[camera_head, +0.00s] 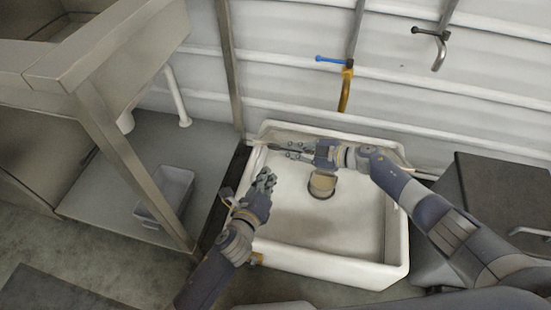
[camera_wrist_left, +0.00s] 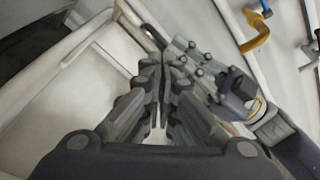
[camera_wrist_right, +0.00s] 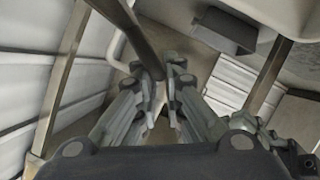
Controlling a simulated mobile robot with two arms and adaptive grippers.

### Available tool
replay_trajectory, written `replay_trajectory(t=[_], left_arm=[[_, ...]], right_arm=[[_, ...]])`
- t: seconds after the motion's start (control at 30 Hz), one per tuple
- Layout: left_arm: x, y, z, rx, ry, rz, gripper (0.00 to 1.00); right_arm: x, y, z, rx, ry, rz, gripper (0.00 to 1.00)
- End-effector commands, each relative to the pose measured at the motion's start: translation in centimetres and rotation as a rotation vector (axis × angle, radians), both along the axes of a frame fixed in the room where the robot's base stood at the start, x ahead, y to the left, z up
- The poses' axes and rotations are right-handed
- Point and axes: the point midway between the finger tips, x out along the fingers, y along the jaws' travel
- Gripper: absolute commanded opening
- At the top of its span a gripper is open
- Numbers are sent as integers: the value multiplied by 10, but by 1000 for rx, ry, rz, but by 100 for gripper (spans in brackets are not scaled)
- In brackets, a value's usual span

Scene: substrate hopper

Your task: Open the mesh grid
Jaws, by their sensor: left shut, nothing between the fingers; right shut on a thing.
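No mesh surface can be made out clearly. My right gripper (camera_head: 288,150) is shut at the back left of the white basin (camera_head: 397,245). In the right wrist view, a dark bar (camera_wrist_right: 137,38) runs to its fingertips (camera_wrist_right: 166,75), and it appears to grip this bar. I cannot tell whether the bar is part of the grid. My left gripper (camera_head: 266,178) is shut and empty over the basin's left side, below and left of the right one. In the left wrist view its fingertips (camera_wrist_left: 165,62) meet, close to the right gripper's fingers (camera_wrist_left: 198,65).
A tan round fitting (camera_head: 322,185) sits inside the basin. Above it, a tap with a blue lever (camera_head: 332,60) is on the white wall; another tap (camera_head: 437,45) is further right. A grey bin (camera_head: 165,200) and a metal bench (camera_head: 120,145) stand left, a dark cabinet (camera_head: 500,195) right.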

Motion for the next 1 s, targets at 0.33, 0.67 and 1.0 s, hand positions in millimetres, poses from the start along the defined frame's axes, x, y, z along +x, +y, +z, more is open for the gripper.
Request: replay_trajectory(t=[0.33, 0.67, 1.0], left_arm=[[11, 1, -66, 692, -146, -173, 0], [31, -4, -78, 762, -164, -190, 0], [68, -16, -95, 762, -163, -192, 0]], right_arm=[[1, -2, 0, -2, -1, -5, 0], [1, -1, -1, -2, 0, -4, 0], [1, -2, -1, -3, 0, -5, 0]])
